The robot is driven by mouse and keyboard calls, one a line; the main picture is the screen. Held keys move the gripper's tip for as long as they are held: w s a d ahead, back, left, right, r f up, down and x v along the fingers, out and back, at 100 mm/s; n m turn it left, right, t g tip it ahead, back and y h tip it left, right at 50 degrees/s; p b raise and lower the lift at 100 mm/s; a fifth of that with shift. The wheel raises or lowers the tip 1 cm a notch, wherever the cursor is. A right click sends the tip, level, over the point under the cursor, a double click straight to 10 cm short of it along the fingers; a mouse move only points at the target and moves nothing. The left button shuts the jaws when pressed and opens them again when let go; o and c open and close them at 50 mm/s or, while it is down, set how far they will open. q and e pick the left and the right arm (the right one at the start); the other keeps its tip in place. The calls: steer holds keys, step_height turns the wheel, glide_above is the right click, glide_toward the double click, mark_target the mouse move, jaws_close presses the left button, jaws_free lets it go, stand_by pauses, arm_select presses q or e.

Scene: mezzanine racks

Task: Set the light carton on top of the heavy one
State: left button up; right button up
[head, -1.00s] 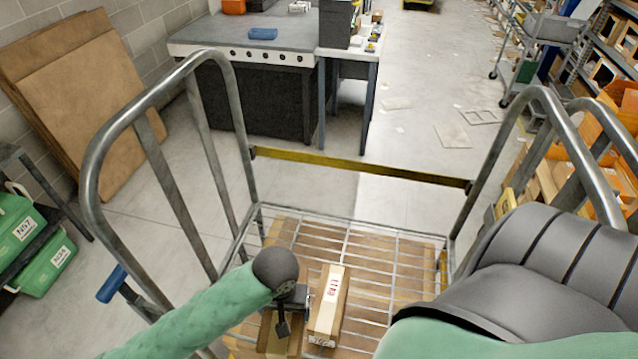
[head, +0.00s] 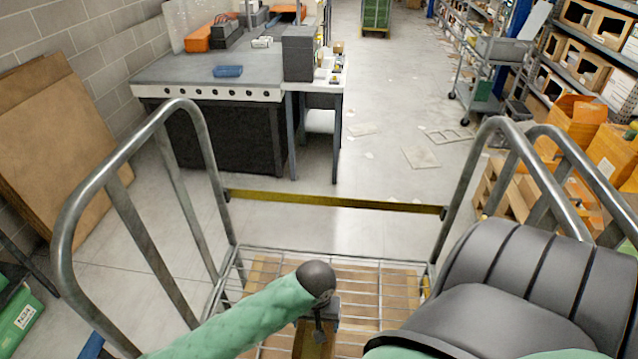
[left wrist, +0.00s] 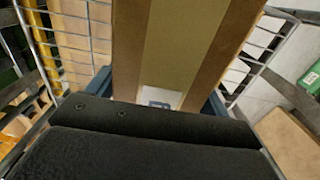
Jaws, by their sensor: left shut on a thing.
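My left gripper (head: 322,322) is shut on a brown carton (head: 312,343) with an olive tape band, low in the head view. In the left wrist view the same carton (left wrist: 185,45) fills the middle, between the blue fingers (left wrist: 160,95), with a small white label near its lower end. The carton is held over the wire cage floor. No second carton can be made out beside it now; the lower picture edge and my arm hide part of that area. Which carton is light or heavy cannot be told. My right gripper is not in view.
A metal-railed cage trolley (head: 190,130) stands before me, with a yellow bar (head: 335,202) across its far side. Its wire floor (head: 375,300) has brown surface beneath. A workbench (head: 205,90) stands beyond at left, racks (head: 590,60) at right.

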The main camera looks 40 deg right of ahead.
arm_select(q)
steer(key=shift+w+d+f, duration=0.1)
steer(key=shift+d+f, duration=0.45)
steer(key=shift+d, duration=0.3)
steer(key=shift+f, duration=0.25)
step_height(320, 180, down, 3)
steer(key=shift+r+b, duration=0.2)
steer(key=shift+b, duration=0.3)
steer(key=shift+f+b, duration=0.4)
steer(key=shift+f, duration=0.05)
steer(key=o, duration=1.1)
steer(key=shift+o, duration=0.2)
